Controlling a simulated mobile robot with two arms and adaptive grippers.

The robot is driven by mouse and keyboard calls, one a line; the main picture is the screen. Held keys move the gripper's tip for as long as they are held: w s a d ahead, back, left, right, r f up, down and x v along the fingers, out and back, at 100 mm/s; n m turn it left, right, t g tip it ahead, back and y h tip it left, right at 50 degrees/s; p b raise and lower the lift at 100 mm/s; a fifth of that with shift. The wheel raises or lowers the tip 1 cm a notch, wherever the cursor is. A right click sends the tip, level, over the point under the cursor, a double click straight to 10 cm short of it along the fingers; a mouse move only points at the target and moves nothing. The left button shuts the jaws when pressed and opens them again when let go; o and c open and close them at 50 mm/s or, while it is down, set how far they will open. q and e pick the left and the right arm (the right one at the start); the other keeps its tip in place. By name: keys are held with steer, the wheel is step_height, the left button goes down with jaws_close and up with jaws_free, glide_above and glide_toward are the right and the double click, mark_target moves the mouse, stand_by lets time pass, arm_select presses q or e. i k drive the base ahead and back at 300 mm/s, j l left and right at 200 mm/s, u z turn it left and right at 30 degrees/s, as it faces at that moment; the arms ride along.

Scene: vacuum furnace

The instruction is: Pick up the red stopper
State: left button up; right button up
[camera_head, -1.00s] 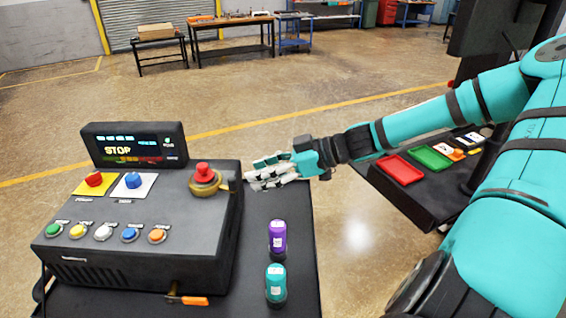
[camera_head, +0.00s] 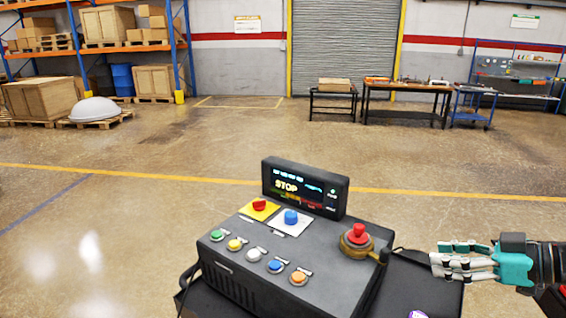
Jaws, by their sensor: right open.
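A red knob (camera_head: 358,232), which seems to be the stopper, sits upright on a round brass-coloured base (camera_head: 355,244) at the right end of the dark control box (camera_head: 285,262). My right gripper (camera_head: 437,256) is open and empty, to the right of the knob and apart from it. Its fingers point left, toward the box. A second red button (camera_head: 259,205) sits on a yellow square at the box's back left. My left gripper is not in view.
The box's display (camera_head: 305,188) reads STOP. Several coloured buttons line its front. A bottle top (camera_head: 418,314) shows at the bottom edge. Dark table surface (camera_head: 425,290) lies right of the box. Open floor surrounds it; workbenches (camera_head: 405,88) and shelving stand far back.

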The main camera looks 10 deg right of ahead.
mark_target(357, 236)
steer(key=k, duration=1)
